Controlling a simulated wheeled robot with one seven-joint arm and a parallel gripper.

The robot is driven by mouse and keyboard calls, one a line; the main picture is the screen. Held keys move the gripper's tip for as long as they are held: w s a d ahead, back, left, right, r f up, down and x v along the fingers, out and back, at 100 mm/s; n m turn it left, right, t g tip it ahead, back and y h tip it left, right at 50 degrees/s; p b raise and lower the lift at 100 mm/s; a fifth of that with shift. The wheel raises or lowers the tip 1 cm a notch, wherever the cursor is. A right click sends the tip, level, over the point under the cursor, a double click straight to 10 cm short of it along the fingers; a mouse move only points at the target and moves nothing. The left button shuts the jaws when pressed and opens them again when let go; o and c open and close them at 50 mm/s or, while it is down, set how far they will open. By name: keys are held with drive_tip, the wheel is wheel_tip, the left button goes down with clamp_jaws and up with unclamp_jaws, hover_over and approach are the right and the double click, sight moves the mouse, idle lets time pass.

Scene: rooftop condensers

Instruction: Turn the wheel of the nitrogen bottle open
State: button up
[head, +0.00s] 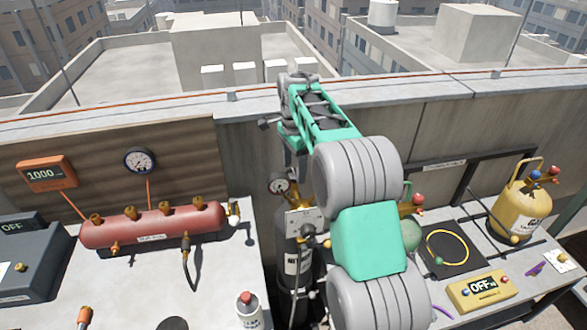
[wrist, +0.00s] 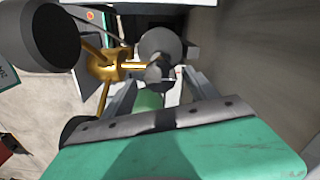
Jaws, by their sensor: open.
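The nitrogen bottle (head: 291,265) is a dark cylinder standing in the gap between the two tables, its label partly hidden. A round gauge (head: 279,187) sits at its top. My gripper (head: 292,165) points down above the bottle top, partly hidden by my own arm. In the wrist view my gripper (wrist: 158,77) is open, its two fingers apart. A round dark grey part, apparently the wheel (wrist: 160,44), shows just beyond and between the fingertips. A brass valve body (wrist: 104,66) lies left of it. I cannot tell whether the fingers touch the wheel.
A red manifold (head: 152,225) lies on the left table, with a red-capped bottle (head: 248,308) at its front. A yellow cylinder (head: 520,212) and a yellow box reading OFF (head: 480,290) are on the right table. The parapet wall (head: 250,160) stands close behind.

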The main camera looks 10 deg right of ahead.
drive_tip(key=shift+f, duration=0.5)
drive_tip(key=c, duration=1.4)
